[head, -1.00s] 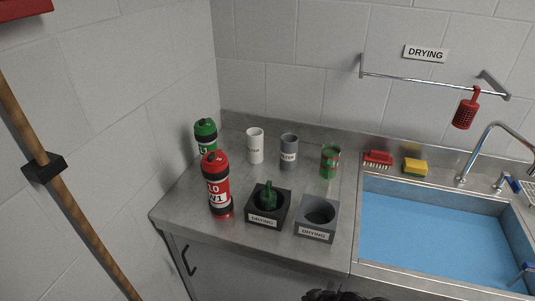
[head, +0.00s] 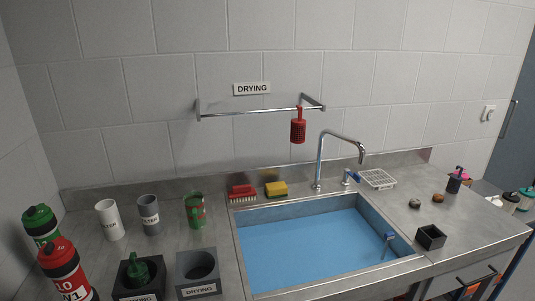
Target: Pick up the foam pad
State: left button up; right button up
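I cannot tell for sure which thing is the foam pad. A yellow sponge-like block (head: 276,189) with a darker underside lies on the back ledge of the sink, right of a red brush (head: 242,193). Two small lumps lie on the counter right of the sink: a dark one (head: 415,203) and a brown one (head: 438,198). They are too small to make out. Neither of my grippers is in view.
The sink (head: 310,245) holds blue water; its tap (head: 340,150) arches over it.

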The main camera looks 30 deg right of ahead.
aim_at(414, 203)
jog(key=z, duration=2.1)
jog(key=i+l, duration=0.2)
jog(key=l, duration=0.2)
jog(key=u, duration=0.05)
